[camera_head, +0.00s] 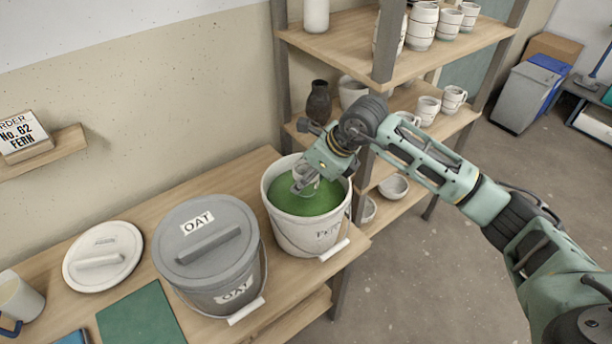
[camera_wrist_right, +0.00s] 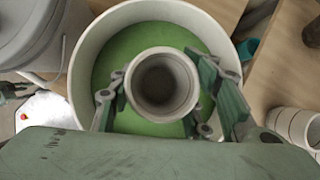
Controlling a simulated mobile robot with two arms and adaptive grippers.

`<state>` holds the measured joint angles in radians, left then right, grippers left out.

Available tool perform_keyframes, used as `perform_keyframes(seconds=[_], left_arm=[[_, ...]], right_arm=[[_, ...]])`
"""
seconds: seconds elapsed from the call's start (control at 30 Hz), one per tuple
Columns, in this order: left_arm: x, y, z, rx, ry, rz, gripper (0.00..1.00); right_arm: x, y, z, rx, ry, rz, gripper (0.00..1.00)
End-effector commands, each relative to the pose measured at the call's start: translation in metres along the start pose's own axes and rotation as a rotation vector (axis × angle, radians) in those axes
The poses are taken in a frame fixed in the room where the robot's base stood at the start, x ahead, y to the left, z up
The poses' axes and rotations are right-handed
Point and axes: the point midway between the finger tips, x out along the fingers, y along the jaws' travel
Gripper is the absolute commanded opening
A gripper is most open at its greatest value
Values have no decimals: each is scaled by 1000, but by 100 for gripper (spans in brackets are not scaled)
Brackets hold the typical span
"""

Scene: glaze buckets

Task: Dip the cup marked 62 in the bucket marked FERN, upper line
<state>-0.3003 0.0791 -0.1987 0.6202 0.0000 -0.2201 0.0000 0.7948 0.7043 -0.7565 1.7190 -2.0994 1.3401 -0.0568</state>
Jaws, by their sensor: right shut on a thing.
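The open white bucket (camera_head: 314,225) holds green glaze (camera_head: 322,200), and the writing on its side is partly legible, starting with F. My right gripper (camera_head: 306,178) is over the bucket's mouth. In the right wrist view my right gripper (camera_wrist_right: 166,92) is shut on a pale cup (camera_wrist_right: 162,62), which sits upright between its fingers with the green glaze around it. I cannot tell how deep the cup is in the glaze. No number on the cup is visible. My left gripper is not in view.
A grey lidded bucket marked OAT (camera_head: 209,252) stands left of the open bucket. A loose white lid (camera_head: 102,254) lies on the bench. The sign (camera_head: 22,132) reads No. 62 FERN. A shelf (camera_head: 440,45) with several cups stands behind.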

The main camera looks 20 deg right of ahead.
Motion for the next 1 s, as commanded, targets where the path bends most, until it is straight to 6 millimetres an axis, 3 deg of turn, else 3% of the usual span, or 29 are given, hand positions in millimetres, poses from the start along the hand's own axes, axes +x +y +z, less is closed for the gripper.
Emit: perform_keyframes(seconds=[0.27, 0.8, 1.0], left_arm=[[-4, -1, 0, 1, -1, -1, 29], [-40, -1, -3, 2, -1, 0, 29], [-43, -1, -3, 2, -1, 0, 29]], right_arm=[[-6, 0, 4, -1, -2, -1, 13], [-61, -1, 36, 0, -2, -1, 13], [-68, -1, 38, 0, 0, 0, 13]])
